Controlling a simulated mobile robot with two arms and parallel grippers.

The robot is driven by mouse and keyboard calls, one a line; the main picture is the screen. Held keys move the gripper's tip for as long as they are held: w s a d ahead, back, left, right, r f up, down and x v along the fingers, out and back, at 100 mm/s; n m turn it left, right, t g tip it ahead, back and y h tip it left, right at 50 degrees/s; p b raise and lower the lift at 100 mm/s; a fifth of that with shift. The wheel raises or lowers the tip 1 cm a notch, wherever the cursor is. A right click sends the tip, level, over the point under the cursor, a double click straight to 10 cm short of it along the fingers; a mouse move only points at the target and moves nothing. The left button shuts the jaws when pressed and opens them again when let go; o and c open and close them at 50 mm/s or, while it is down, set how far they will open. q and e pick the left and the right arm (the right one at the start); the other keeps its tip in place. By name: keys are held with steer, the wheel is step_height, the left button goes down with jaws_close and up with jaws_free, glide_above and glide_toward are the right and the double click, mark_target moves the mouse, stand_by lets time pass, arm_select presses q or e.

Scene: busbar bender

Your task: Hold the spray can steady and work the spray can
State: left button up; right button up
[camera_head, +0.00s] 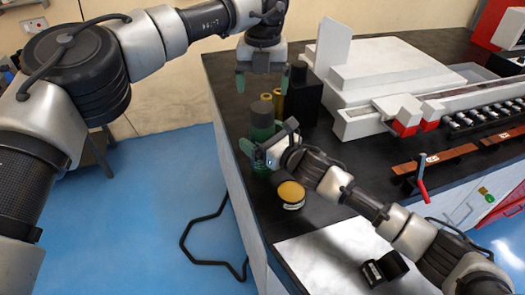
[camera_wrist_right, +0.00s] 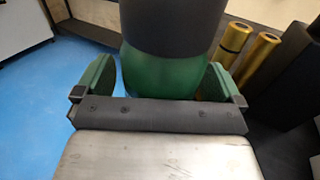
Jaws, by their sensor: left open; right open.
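The spray can, a green cylinder with a dark grey upper part (camera_head: 262,110), stands upright near the left edge of the black worktop. In the right wrist view it (camera_wrist_right: 165,75) rises between the two green fingers. My right gripper (camera_head: 268,138) is open around the can's green lower part, with gaps visible beside it. In the wrist view the right gripper's fingers (camera_wrist_right: 160,85) stand wide on either side. My left gripper (camera_head: 262,82) is open and empty, pointing down above and just behind the can. The can's base is partly hidden by my right gripper.
Gold cylinders (camera_wrist_right: 235,40) and a black box (camera_head: 304,98) stand close behind and right of the can. A yellow-topped round container (camera_head: 291,193) sits in front. The white bending machine (camera_head: 375,68) fills the back right.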

steer(key=c, duration=1.3)
arm_select(q)
steer(key=shift+o, duration=0.9)
arm_select(e)
steer(key=shift+c, duration=0.3)
arm_select(q)
steer(key=s+d+f+m+g+h, duration=0.1)
steer(key=s+d+h, duration=0.35)
steer(key=d, duration=0.45)
steer(key=s+d+f+m+g+h, duration=0.1)
steer(key=s+d+h, duration=0.3)
steer(key=d, duration=0.5)
steer(key=s+d+m+h, duration=0.1)
steer(key=s+d+h, duration=0.3)
steer(key=d+h, duration=0.2)
steer(key=n+t+y, duration=0.6)
steer(key=n+t, duration=1.2)
steer(key=n, duration=1.7)
glide_toward(257, 114)
steer(key=x, duration=1.3)
steer(key=shift+a, duration=0.1)
steer(key=shift+c, duration=0.2)
